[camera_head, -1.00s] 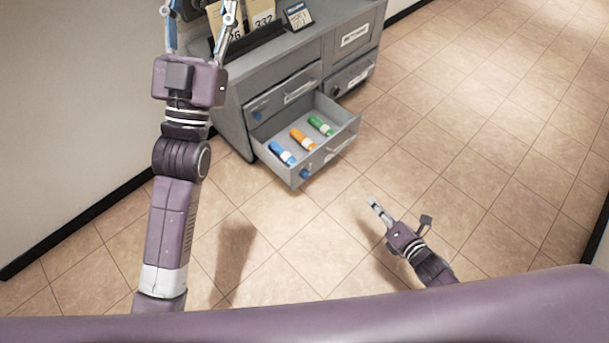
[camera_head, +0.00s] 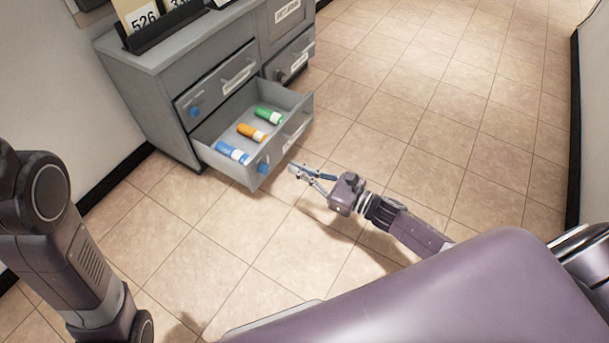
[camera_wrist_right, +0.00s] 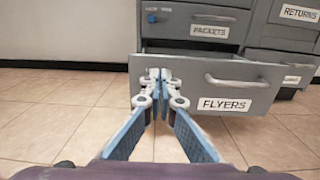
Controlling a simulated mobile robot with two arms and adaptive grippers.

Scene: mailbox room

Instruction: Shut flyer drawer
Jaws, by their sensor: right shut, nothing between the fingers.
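The flyer drawer (camera_head: 284,144) is pulled out of the grey cabinet (camera_head: 140,100), low down, with blue, orange and green rolls inside. In the right wrist view its front (camera_wrist_right: 190,98) carries a FLYERS label and a bar handle. My right gripper (camera_head: 294,169) is shut and empty, close in front of the drawer front. In the right wrist view the shut fingertips (camera_wrist_right: 158,76) overlap the left part of the drawer front, left of the handle. I cannot tell whether they touch it. Only part of my left arm shows at the left; its gripper is out of view.
Above it, the PACKETS drawer (camera_wrist_right: 198,24) is shut. To its right is a RETURNS front (camera_wrist_right: 290,14) with another drawer below. A card rack (camera_head: 165,28) stands on the cabinet top. A wall runs along the left; the tiled floor (camera_head: 430,120) at right is clear.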

